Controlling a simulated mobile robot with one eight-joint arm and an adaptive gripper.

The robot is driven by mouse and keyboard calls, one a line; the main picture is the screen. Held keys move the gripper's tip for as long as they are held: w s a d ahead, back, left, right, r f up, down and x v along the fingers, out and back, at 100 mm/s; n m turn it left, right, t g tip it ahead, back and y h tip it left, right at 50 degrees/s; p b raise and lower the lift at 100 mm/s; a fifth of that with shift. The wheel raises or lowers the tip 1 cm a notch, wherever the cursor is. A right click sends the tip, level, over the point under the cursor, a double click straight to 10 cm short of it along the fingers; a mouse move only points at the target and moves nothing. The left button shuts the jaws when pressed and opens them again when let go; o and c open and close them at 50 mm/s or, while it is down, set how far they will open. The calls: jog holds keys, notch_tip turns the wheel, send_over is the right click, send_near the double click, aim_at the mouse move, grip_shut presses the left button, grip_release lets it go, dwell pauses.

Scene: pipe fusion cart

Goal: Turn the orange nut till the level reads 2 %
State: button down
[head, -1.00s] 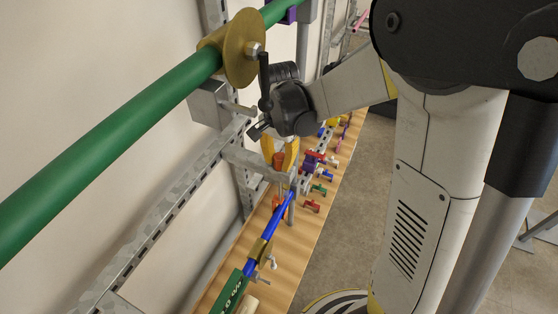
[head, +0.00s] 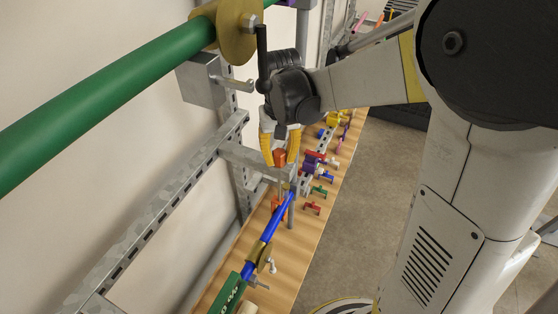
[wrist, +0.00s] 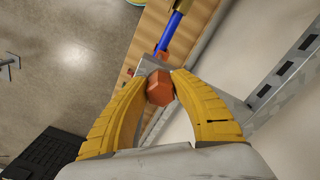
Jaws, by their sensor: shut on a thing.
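The orange nut (head: 279,157) is a small hexagonal piece above a grey bracket arm (head: 245,158) of the rack. In the wrist view the nut (wrist: 160,88) sits between the yellow fingertips. My gripper (head: 280,162) reaches down from above and is shut on the nut, one finger on each side; in the wrist view the fingers (wrist: 160,80) close around it. A green level display (head: 228,297) with white characters lies on the blue pipe (head: 268,232) at the bottom. It is cut off and tilted, ending in "%"; I cannot read its number surely.
A thick green pipe (head: 110,90) with a brass disc (head: 238,28) crosses the upper left. A metal rail (head: 150,225) runs along the wall. Several coloured fittings lie on the wooden shelf (head: 300,238). Open floor (head: 360,190) is to the right.

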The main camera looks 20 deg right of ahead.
aim_at(282, 153)
jog(key=n+b, duration=0.1)
jog(key=n, duration=0.4)
jog(key=shift+d+f+n+b, duration=0.1)
jog(key=shift+n+b, duration=0.2)
jog(key=shift+b, duration=0.1)
jog(key=shift+d+n+b, duration=0.1)
jog(key=shift+n+b, duration=0.5)
jog(key=shift+n, duration=1.6)
jog(key=c, duration=1.1)
grip_release()
notch_tip(282, 153, up, 8)
jog(key=shift+f, duration=0.15)
jog(key=shift+f, duration=0.1)
